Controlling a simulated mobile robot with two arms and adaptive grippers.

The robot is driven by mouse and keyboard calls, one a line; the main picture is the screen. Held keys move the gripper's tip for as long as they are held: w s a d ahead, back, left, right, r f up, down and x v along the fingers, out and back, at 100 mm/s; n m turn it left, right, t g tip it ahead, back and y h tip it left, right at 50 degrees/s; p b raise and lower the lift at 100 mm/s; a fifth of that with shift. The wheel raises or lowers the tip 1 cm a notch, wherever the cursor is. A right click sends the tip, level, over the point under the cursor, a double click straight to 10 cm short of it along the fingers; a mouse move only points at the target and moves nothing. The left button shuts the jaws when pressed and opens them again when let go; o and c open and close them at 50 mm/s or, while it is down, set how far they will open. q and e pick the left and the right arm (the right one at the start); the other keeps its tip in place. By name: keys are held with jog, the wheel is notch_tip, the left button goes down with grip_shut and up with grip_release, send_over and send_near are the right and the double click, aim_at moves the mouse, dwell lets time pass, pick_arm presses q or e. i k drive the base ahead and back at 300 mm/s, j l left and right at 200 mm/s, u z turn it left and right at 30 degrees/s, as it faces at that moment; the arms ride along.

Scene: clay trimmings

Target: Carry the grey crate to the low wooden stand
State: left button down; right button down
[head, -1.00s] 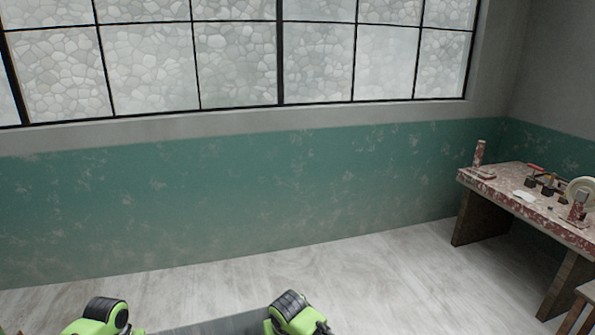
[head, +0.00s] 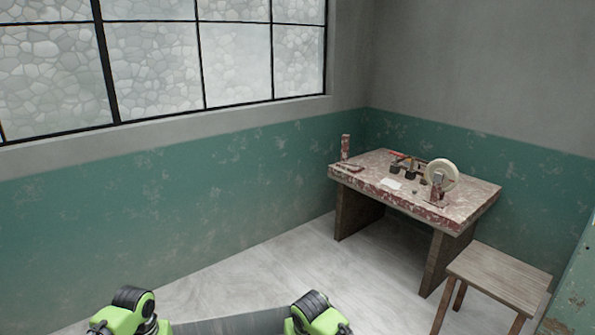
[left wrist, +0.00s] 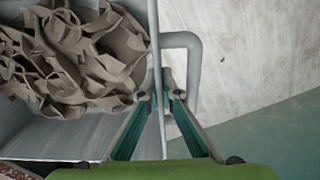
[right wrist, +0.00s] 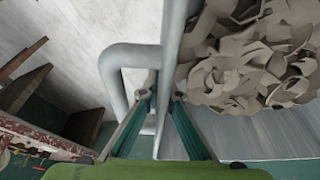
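The grey crate (head: 235,324) shows only as a strip at the bottom of the head view, between my two green-and-black wrists. In the left wrist view its bare inner wall (left wrist: 95,132) and brown-grey clay trimmings (left wrist: 65,55) show. My left gripper (left wrist: 160,97) is shut on the crate's side at the handle (left wrist: 192,70). My right gripper (right wrist: 160,97) is shut on the opposite side at its handle (right wrist: 115,75). Trimmings (right wrist: 250,60) also fill the right wrist view's right side. A low wooden stand (head: 500,275), with a bare top, is at the right of the head view.
A mottled red-and-white worktable (head: 415,190) with a wheel-like tool (head: 441,173) and small items stands in the corner beyond the wooden stand. A green panel edge (head: 575,290) is at far right. The floor (head: 290,275) ahead is clear up to the green wall.

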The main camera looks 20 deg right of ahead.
aim_at(501, 273)
jog(key=i+l+z, duration=0.7)
jog(key=z, duration=0.2)
jog(key=i+z, duration=0.85)
jog(key=i+j+z, duration=0.2)
jog(key=i+z, duration=0.2)
